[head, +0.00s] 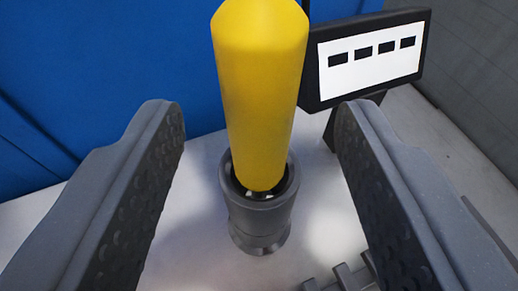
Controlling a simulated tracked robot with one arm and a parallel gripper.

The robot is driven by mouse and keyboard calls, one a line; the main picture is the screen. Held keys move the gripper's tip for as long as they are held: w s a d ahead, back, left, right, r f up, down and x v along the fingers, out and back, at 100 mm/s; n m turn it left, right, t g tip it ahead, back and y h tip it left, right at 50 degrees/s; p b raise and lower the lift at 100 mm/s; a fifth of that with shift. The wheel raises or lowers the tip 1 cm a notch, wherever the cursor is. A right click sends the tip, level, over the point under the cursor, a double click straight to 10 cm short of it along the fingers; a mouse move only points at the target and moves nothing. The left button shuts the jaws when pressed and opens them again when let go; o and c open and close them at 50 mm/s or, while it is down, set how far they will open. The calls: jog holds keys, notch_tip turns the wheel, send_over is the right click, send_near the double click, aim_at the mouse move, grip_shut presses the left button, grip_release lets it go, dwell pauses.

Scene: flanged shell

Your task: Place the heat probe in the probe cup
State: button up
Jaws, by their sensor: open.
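The heat probe (262,95) shows as a thick yellow handle, close to upright, with its top cut off by the picture's upper edge. Its lower end is at the mouth of the grey probe cup (258,222), which stands on a light surface. A small dark and metallic part shows under the handle inside the cup's rim; the rest of the probe is hidden in the cup. My gripper (258,125) is open. Its two dark, studded fingers stand to the left and right of the handle, with a clear gap on each side.
A black-framed display (370,58) with several dark dashes on white stands behind to the right, close to the handle in the picture. A blue panel (100,70) fills the back left. Grey slotted pieces (342,278) lie at the bottom.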

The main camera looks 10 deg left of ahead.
jog(key=shift+v, duration=2.75)
jog(key=d+r+m+h, duration=0.1)
jog(key=d+r, duration=0.3)
jog(key=r, duration=0.9)
jog(key=d+r+m, duration=0.1)
jog(key=d+r, duration=0.3)
jog(key=r, duration=0.8)
jog(key=s+d+r, duration=0.3)
jog(key=s+r, duration=0.1)
jog(key=r, duration=0.1)
jog(key=s+d+r+h, duration=0.1)
jog(key=s+d+r, duration=0.2)
jog(key=r, duration=0.3)
jog(key=s+d+r+t, duration=0.1)
jog(key=s+d+r, duration=0.2)
jog(key=s+r, duration=0.2)
jog(key=shift+r+h, duration=0.4)
jog(key=shift+r, duration=0.2)
jog(key=shift+w+d, duration=0.1)
jog(key=shift+d, duration=0.05)
jog(key=shift+c, duration=1.3)
